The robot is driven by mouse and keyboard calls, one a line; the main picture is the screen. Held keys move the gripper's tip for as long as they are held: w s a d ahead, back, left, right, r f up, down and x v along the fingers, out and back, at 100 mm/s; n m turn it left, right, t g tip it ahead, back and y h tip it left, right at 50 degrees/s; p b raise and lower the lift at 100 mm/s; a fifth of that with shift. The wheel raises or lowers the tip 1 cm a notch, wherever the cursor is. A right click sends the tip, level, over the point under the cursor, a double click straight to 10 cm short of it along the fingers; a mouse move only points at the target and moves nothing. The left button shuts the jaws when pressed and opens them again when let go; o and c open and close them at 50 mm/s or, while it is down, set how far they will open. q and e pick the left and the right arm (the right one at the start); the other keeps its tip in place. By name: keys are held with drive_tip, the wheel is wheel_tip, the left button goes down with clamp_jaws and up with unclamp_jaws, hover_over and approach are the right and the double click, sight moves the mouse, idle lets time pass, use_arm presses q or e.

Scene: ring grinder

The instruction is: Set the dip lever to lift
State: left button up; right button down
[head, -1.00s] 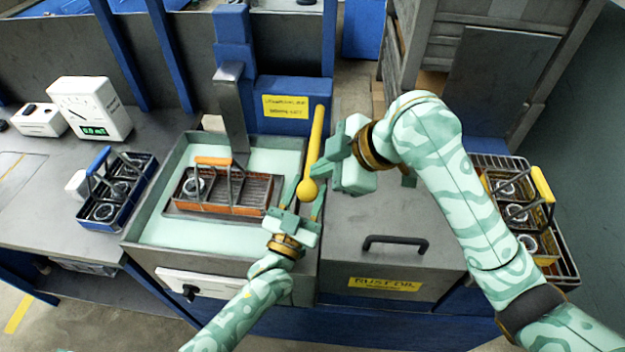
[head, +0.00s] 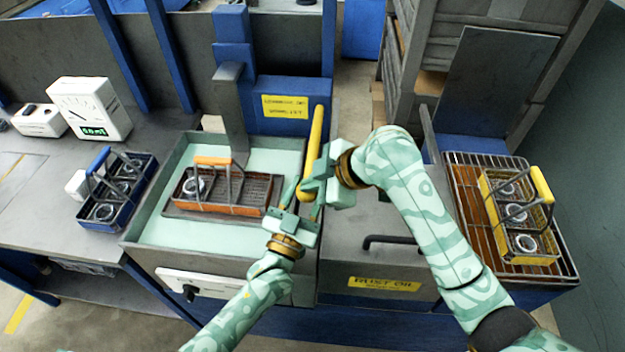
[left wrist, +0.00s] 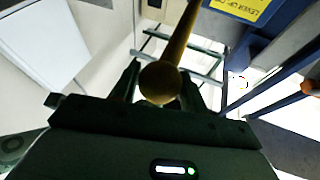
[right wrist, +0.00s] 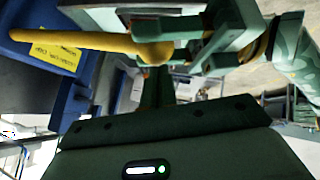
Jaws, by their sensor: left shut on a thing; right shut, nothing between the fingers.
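The dip lever (head: 315,140) is a yellow rod with a round knob, beside the blue housing at the tank's right edge. It slopes toward me, knob end nearest. My left gripper (head: 303,200) is shut on the lever at its knob; the knob (left wrist: 160,82) shows between its fingers in the left wrist view. My right gripper (head: 314,180) is shut and empty, close beside the knob from the right. In the right wrist view its fingers (right wrist: 157,85) are just below the knob (right wrist: 152,52). The head view partly hides the knob; touching by the right gripper cannot be told.
An orange-handled basket (head: 225,192) sits in the tank (head: 150,235) of pale liquid. A yellow label (head: 285,107) is on the housing. A blue basket (head: 115,190) stands left, a yellow basket (head: 518,215) on a right rack. A lid with a dark handle (head: 395,241) lies right of the tank.

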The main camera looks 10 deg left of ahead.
use_arm(q)
drive_tip(key=shift+d+r, duration=0.1)
drive_tip(key=shift+r, duration=0.15)
drive_tip(key=shift+w+r, duration=0.1)
drive_tip(key=shift+r, duration=0.05)
use_arm(e)
drive_tip(key=shift+s+d+f, duration=0.1)
drive_tip(key=shift+f, duration=0.5)
drive_tip(key=shift+s+d+f, duration=0.1)
drive_tip(key=shift+f, duration=0.45)
use_arm(q)
drive_tip(key=o, duration=1.3)
drive_tip(key=shift+c, duration=0.2)
use_arm(e)
drive_tip(key=shift+a, duration=0.1)
use_arm(q)
drive_tip(key=shift+o, duration=0.4)
drive_tip(key=shift+f, duration=0.2)
use_arm(e)
drive_tip(key=shift+w+r, duration=0.1)
drive_tip(key=shift+r, duration=0.05)
